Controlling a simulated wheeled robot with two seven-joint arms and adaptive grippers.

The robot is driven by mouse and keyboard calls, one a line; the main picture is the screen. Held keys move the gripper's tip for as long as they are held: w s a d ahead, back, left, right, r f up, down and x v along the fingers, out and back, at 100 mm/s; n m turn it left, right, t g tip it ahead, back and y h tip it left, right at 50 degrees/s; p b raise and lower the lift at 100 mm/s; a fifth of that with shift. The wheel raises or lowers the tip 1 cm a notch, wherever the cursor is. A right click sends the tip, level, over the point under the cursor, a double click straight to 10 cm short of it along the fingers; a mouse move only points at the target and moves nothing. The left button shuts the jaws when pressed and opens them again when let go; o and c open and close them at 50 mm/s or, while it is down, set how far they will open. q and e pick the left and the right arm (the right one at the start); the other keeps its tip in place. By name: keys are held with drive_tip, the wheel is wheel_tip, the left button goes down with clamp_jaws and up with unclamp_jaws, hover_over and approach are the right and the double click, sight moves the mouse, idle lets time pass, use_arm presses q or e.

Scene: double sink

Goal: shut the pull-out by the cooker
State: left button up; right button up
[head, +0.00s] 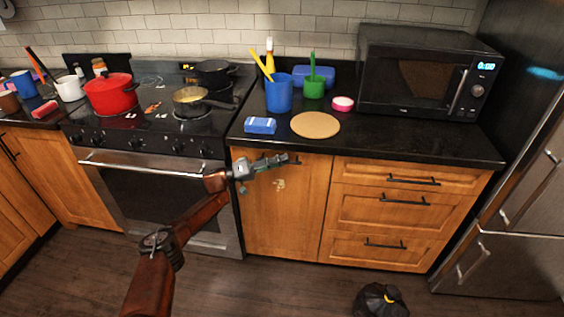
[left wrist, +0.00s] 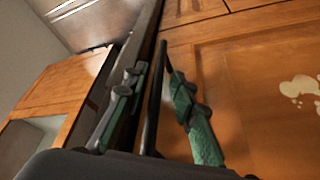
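The pull-out (head: 283,215) is the tall wooden front between the cooker (head: 150,190) and the drawers. It has a pale mark and looks about in line with the drawer fronts; I cannot tell whether a small gap remains. My left gripper (head: 278,162) is at its top, by the dark handle. In the left wrist view the handle (left wrist: 154,95) runs between the two green-padded fingers of the left gripper (left wrist: 155,100). The fingers are apart, with space on both sides of the bar. The pull-out's front (left wrist: 260,90) fills the right side there. My right gripper is out of view.
Drawers (head: 400,210) with dark handles are right of the pull-out, then a fridge (head: 520,210). The counter (head: 380,140) above holds cups, a round board (head: 315,125) and a microwave (head: 415,75). A black bag (head: 380,301) lies on the floor. The floor before the pull-out is clear.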

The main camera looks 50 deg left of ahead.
use_arm(q)
drive_tip(key=v, duration=1.2)
